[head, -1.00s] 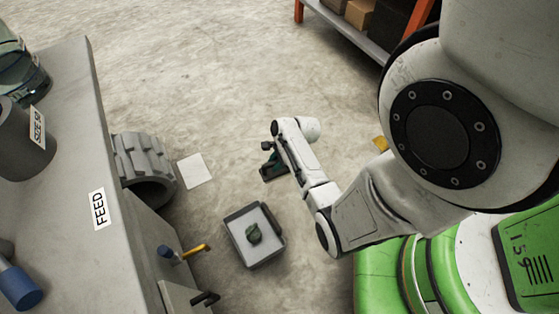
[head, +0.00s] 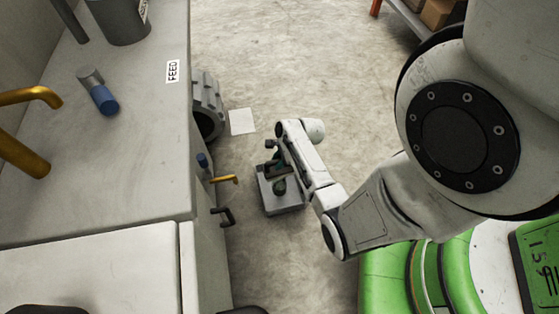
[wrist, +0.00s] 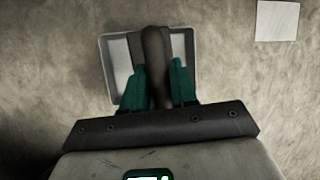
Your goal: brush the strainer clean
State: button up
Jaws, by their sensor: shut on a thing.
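My gripper (head: 276,166) is low over a grey tray (head: 283,206) on the floor. In the wrist view its teal fingers are shut on a dark elongated thing (wrist: 154,52), which reaches forward over the tray (wrist: 116,68). I cannot tell for sure that this thing is a brush. A dark green lump (head: 279,187) shows in the tray below the gripper in the head view. I cannot make out which thing is the strainer. Whether the held thing touches the tray is hidden.
A grey bench (head: 130,165) fills the left, with a blue-ended tool (head: 101,96) on top. A yellow lever (head: 226,179) and a black handle (head: 222,217) stick out from its side. A ribbed grey cylinder (head: 208,108) and a white sheet (head: 241,121) lie beyond.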

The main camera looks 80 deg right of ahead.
jog(key=shift+f+b, duration=2.55)
jog(key=shift+b, duration=0.3)
jog(key=shift+f, duration=0.35)
jog(key=shift+s+d, duration=0.15)
jog(key=shift+s+d, duration=0.25)
jog(key=shift+s, duration=0.25)
jog(key=shift+w+a+p, duration=0.1)
jog(key=shift+w+p, duration=0.05)
jog(key=shift+p, duration=0.15)
jog(key=shift+w+a+f+p, duration=0.1)
jog(key=shift+w+a+p, duration=0.25)
jog(key=shift+w, duration=0.25)
jog(key=shift+w+a+p, duration=0.3)
jog(key=shift+w+p, duration=0.05)
jog(key=shift+w, duration=0.2)
jog(key=shift+s, duration=0.1)
